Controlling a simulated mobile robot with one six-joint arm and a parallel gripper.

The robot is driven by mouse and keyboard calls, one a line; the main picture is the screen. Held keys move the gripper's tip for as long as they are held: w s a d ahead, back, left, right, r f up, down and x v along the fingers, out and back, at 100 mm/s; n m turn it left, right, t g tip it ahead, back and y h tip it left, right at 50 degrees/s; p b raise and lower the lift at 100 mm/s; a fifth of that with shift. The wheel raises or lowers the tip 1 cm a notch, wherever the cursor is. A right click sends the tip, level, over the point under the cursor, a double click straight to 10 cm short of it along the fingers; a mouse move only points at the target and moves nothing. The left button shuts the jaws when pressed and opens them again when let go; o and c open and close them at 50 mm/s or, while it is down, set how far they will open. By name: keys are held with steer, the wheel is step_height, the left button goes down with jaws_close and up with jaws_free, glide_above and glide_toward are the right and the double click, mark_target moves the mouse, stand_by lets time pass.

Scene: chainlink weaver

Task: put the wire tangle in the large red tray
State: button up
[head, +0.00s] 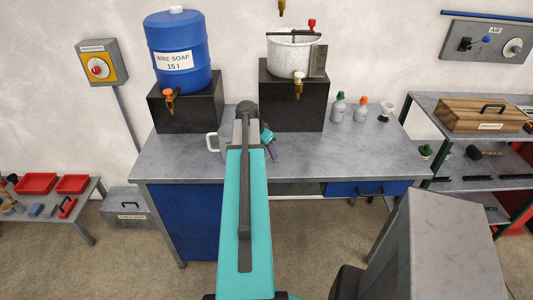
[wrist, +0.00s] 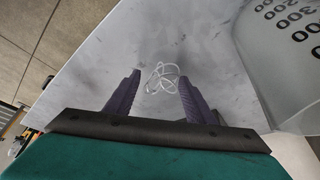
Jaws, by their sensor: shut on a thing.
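The wire tangle (wrist: 162,77) is a loose bundle of thin white loops, in the wrist view between the tips of my gripper's purple fingers (wrist: 160,80). My gripper is shut on it, over the grey worktop. In the head view my gripper (head: 272,152) shows partly behind my arm, over the middle of the worktop, and the tangle is hidden. Two red trays lie on the low table at the far left. The left one, which looks larger, is the large red tray (head: 37,183); the smaller red tray (head: 73,184) is beside it. My gripper is far from both.
A clear measuring jug (wrist: 285,60) stands close to my gripper on the grey worktop (head: 180,160). A blue soap drum (head: 178,45) and a white pot (head: 292,55) stand on dark blocks behind. Small tools lie at the front of the low table (head: 88,208).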

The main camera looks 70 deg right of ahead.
steer(key=shift+r+b, duration=1.25)
steer(key=shift+r, duration=3.3)
steer(key=shift+s, duration=0.1)
